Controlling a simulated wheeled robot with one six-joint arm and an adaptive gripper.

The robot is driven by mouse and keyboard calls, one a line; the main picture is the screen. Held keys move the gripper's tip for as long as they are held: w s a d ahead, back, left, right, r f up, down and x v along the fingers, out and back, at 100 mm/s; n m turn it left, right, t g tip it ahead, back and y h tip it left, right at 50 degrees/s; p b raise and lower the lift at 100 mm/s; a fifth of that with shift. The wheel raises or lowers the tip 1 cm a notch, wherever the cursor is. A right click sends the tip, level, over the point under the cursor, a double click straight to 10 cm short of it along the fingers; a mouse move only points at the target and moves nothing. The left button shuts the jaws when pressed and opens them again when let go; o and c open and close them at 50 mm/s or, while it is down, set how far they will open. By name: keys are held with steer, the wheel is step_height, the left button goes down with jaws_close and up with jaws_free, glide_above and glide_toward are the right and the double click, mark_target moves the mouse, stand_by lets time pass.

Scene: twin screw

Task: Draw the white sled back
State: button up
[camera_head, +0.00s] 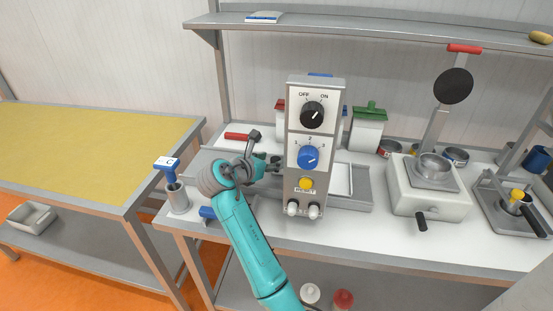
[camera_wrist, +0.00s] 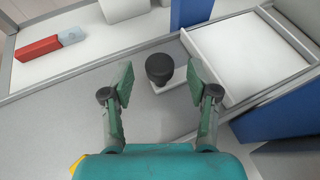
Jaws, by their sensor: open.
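The white sled (camera_wrist: 245,52) is a flat pale plate in a raised metal frame in the wrist view. A short black knob (camera_wrist: 160,68) stands upright on a small white tab at the sled's left edge. My gripper (camera_wrist: 163,82) is open, with one finger on each side of the knob in the picture. I see no contact between the fingers and the knob. In the head view my gripper (camera_head: 268,162) is at the left side of the control panel (camera_head: 307,168), which hides part of the machine. A white surface (camera_head: 343,178) shows right of the panel.
A red-handled tool (camera_wrist: 45,47) lies behind the machine's rail. Blue parts (camera_wrist: 275,115) stand close to the right finger. A metal cup (camera_head: 177,198) holding a blue-handled tool stands at the bench's left edge. A white device (camera_head: 425,200) is farther right.

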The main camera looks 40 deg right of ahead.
mark_target(274, 159)
steer(key=shift+x, duration=1.7)
jaws_close()
steer(key=shift+w+a, duration=0.15)
